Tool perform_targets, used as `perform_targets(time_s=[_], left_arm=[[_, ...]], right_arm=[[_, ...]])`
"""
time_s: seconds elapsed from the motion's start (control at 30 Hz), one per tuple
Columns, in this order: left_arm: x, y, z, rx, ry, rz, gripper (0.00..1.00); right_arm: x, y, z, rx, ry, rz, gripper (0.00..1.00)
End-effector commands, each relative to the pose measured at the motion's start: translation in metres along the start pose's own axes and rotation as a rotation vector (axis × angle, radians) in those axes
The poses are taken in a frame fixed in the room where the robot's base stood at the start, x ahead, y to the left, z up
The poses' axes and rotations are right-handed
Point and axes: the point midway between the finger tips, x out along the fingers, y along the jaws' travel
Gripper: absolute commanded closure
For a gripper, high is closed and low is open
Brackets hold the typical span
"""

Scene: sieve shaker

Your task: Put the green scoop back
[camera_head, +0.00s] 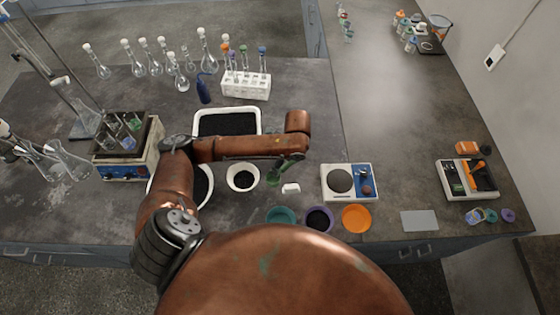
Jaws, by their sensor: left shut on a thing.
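My left arm reaches in from the left and bends to the right over the bench. My left gripper (294,165) hangs below its wrist, mostly hidden by it, shut on the green scoop (279,175). The scoop is tilted, just right of a small white bowl of black grains (243,178) and above a small white piece (291,188). A white tray (441,182) at the right has compartments with dark and green items and an orange tool (481,175). My right gripper is not in view.
A balance (365,170) stands right of the scoop. Teal (281,216), purple (319,219) and orange (356,218) round pans line the front edge. A white tray of black grains (227,122) and a tube rack (246,88) stand behind. A grey plate (420,221) lies at right.

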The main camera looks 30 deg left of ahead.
Motion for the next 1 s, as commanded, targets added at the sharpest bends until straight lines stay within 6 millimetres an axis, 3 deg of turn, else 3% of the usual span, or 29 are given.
perform_targets(time_s=[0.1,0.4,0.63,0.83,1.0], left_arm=[[0.016,-0.017,0.022,-0.005,-0.001,0.001,0.41],[0.067,-0.039,0.044,-0.002,0.001,0.001,0.41],[0.079,-0.044,0.050,-0.002,0.001,0.000,0.41],[0.105,-0.045,0.046,0.000,0.001,0.000,0.41],[0.109,-0.045,0.046,0.000,0.000,-0.001,0.41]], right_arm=[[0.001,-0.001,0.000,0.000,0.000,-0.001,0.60],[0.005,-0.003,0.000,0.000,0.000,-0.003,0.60],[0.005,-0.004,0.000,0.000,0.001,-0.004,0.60],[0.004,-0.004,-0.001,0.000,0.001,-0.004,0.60],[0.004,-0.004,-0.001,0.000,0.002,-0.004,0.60]])
